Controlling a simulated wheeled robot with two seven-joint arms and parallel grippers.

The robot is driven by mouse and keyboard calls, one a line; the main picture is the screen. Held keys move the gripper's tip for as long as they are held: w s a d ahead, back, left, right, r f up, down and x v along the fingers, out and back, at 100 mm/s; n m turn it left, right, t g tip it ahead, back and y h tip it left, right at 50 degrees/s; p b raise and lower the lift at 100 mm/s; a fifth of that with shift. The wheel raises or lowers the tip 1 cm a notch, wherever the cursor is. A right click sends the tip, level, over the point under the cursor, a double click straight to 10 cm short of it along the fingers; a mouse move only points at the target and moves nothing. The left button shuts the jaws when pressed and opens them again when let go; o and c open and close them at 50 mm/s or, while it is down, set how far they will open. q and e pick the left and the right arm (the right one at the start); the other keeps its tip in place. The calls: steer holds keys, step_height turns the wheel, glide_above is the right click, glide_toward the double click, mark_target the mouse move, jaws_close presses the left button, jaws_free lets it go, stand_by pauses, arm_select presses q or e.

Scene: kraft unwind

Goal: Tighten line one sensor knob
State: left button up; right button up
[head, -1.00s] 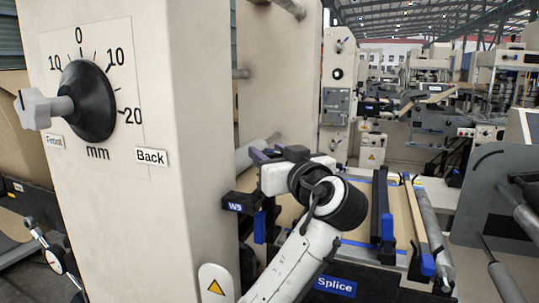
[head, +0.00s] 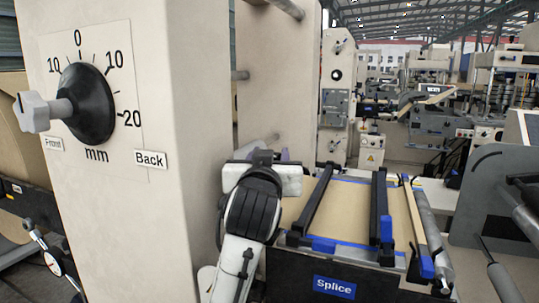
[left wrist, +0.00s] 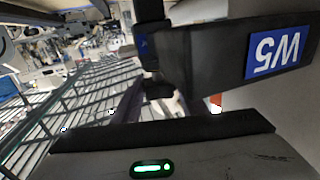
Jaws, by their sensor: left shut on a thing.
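The W5 sensor block (left wrist: 235,50) is a dark bracket with a blue label, upside down at the upper right of the left wrist view. A small dark knob (left wrist: 158,90) hangs on a short post beside it. My left gripper (left wrist: 157,104) has its fingers on either side of this knob and is shut on it. In the head view my left gripper (head: 264,156) is by the side of the cream column, mostly behind its own wrist. The W5 block and the knob are hidden there behind my arm. My right gripper is not in view.
The cream column (head: 190,110) stands close on the left, with a large black dial knob (head: 88,103) and a millimetre scale. A splice table (head: 350,210) with black bars and blue clamps lies right of my arm. More machines stand behind.

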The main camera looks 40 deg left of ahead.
arm_select(q)
steer(key=shift+r, duration=0.25)
steer(key=o, duration=0.8)
steer(key=shift+c, duration=0.2)
steer(key=o, duration=0.3)
steer(key=shift+f, duration=0.1)
steer(key=shift+s+d+f, duration=0.1)
steer(key=shift+s+d, duration=0.2)
steer(key=shift+s, duration=0.15)
steer(key=b+v, duration=0.1)
steer(key=v, duration=0.8)
steer(key=shift+s+b, duration=0.15)
steer(key=shift+b, duration=0.15)
